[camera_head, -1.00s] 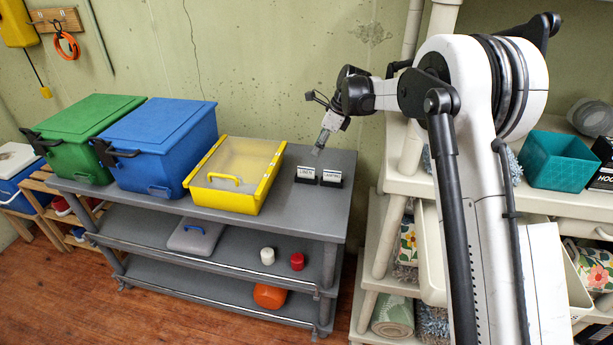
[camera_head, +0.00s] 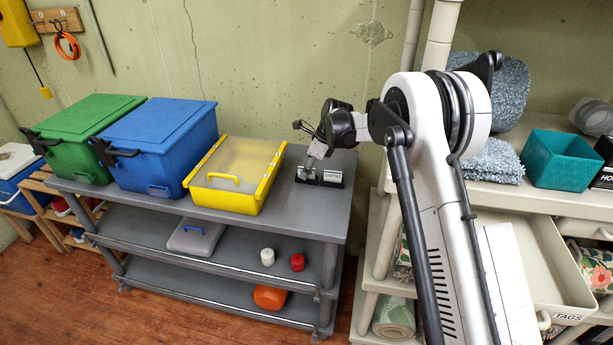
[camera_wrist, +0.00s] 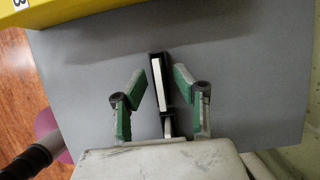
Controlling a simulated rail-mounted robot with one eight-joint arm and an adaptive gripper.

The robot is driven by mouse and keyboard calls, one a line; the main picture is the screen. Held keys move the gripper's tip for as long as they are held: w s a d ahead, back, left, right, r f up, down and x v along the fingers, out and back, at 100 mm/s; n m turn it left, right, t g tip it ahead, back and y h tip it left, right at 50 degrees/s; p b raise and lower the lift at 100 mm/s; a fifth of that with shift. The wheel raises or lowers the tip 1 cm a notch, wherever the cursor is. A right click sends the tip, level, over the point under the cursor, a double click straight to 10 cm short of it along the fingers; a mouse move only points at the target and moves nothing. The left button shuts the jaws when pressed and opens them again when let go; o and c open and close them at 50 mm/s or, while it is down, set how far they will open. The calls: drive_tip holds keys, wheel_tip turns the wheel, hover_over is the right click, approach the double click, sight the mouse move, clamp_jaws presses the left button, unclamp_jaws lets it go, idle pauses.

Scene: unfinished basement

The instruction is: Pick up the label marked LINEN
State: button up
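The LINEN label (camera_head: 306,177) stands in a small black holder on the grey cart's top, right of the yellow bin; my gripper partly covers it and its text is not readable now. In the wrist view the label (camera_wrist: 156,84) is a thin white strip along a black holder. My gripper (camera_wrist: 162,85) is open, with one green-padded finger on each side of the holder. The right finger is very close to it; the left stands apart. The second label (camera_head: 332,178) stands just to the right, and its end (camera_wrist: 168,127) shows lower in the wrist view.
The yellow bin (camera_head: 238,178) stands left of the labels, then a blue bin (camera_head: 160,140) and a green bin (camera_head: 85,130). The grey cart top (camera_head: 300,212) is clear in front of the labels. Cream shelving (camera_head: 400,180) stands to the right.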

clamp_jaws()
drive_tip(key=shift+r, duration=0.1)
